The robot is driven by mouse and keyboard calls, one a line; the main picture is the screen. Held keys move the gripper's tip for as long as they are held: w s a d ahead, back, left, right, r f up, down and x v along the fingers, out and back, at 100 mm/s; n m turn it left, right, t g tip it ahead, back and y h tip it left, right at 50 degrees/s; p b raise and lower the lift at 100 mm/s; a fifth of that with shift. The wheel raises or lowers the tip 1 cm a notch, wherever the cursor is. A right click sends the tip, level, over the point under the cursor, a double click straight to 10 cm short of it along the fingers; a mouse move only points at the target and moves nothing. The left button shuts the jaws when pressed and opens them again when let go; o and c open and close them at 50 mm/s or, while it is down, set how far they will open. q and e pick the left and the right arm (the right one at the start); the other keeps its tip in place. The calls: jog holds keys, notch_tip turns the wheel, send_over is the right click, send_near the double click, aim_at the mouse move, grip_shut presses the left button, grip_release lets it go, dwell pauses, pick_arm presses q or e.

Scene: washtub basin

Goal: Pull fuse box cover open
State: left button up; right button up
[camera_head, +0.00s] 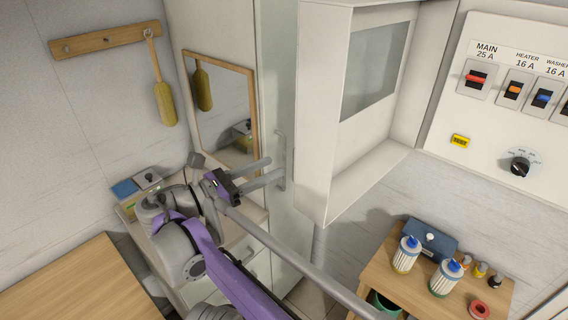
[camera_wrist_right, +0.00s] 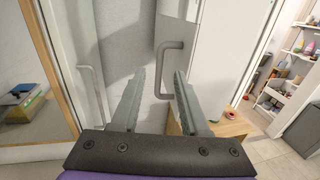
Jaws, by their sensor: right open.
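The fuse box cover (camera_head: 312,120) is a white, deep-framed door with a grey window. In the head view it stands swung out to the left of the fuse panel (camera_head: 500,105), whose switches are exposed. A grey bar handle (camera_head: 283,160) is on the cover's left-facing side; it also shows in the right wrist view (camera_wrist_right: 161,72). My right gripper (camera_head: 268,170) is open at the handle, its fingers pointing right. In the wrist view the handle bar appears between the fingertips (camera_wrist_right: 162,74); I cannot tell whether they touch it. My left gripper is out of view.
A wooden table (camera_head: 385,278) with bottles and a blue box stands below the cover. A wood-framed mirror (camera_head: 222,110) and a white cabinet (camera_head: 258,262) are behind my right arm. A wooden surface (camera_head: 70,285) is at lower left.

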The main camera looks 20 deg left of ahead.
jog(key=shift+v, duration=2.2)
